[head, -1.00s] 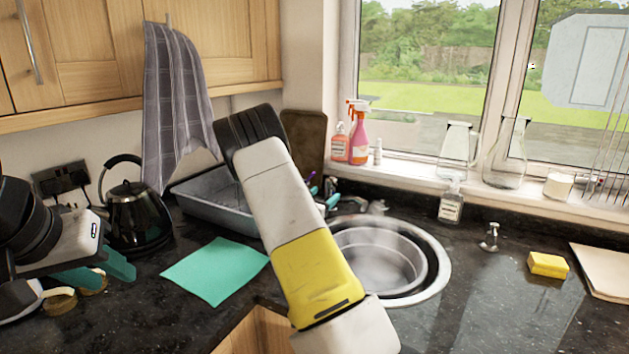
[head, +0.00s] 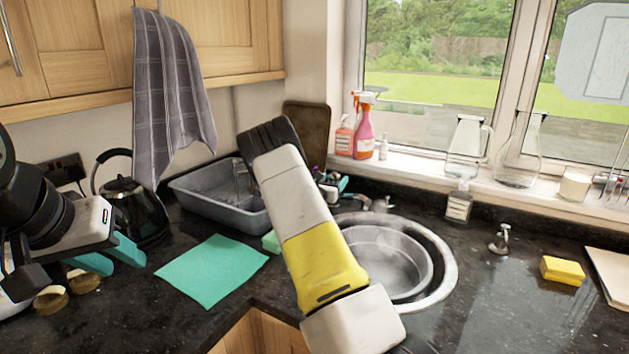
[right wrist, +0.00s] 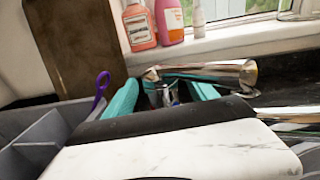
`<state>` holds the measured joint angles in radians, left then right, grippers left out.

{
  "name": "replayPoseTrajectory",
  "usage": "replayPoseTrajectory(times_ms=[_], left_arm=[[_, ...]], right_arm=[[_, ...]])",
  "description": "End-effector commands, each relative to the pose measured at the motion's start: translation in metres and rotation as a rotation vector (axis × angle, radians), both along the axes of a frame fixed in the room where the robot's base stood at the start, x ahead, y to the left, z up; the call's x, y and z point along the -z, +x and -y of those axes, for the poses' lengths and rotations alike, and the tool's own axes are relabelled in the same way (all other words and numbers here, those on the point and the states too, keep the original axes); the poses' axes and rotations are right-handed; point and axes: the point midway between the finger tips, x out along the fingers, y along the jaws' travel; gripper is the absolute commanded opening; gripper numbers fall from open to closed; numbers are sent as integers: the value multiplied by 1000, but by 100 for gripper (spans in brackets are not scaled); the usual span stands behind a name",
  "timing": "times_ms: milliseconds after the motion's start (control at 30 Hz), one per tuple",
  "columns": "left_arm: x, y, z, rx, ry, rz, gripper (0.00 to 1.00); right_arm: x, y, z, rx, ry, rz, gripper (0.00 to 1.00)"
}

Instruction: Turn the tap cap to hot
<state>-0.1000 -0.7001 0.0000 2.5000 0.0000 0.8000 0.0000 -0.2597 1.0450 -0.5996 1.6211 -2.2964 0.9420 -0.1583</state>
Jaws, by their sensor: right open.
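The chrome tap (head: 380,204) stands at the back rim of the round sink (head: 440,285), partly hidden by my right arm in the head view. In the right wrist view the tap (right wrist: 215,74) lies just beyond my right gripper (right wrist: 163,98). Its teal fingers are apart, with a chrome tap part (right wrist: 160,93) showing between them. I cannot tell whether they touch it, and hot or cold marks are not readable. In the head view my right gripper is mostly hidden behind its arm. My left gripper (head: 120,267) is open and empty over the counter at left.
A grey basin (head: 195,193) stands left of my right arm, with a brown board (head: 307,130) behind. Bottles (head: 363,135) stand on the sill. A kettle (head: 138,210) is near my left gripper. A green cloth (head: 210,270) and yellow sponge (head: 562,270) lie on the counter.

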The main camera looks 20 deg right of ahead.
Motion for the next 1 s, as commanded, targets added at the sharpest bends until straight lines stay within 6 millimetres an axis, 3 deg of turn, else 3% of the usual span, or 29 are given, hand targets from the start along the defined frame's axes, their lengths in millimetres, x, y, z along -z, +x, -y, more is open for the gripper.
replayPoseTrajectory(times_ms=[333,667,1000], left_arm=[[0,0,0,0,0,0,36],[0,0,0,0,0,0,36],[0,0,0,0,0,0,36]], right_arm=[[0,4,5,1,0,0,66],[0,4,5,1,0,0,3],[-1,5,4,28,-2,3,0]])
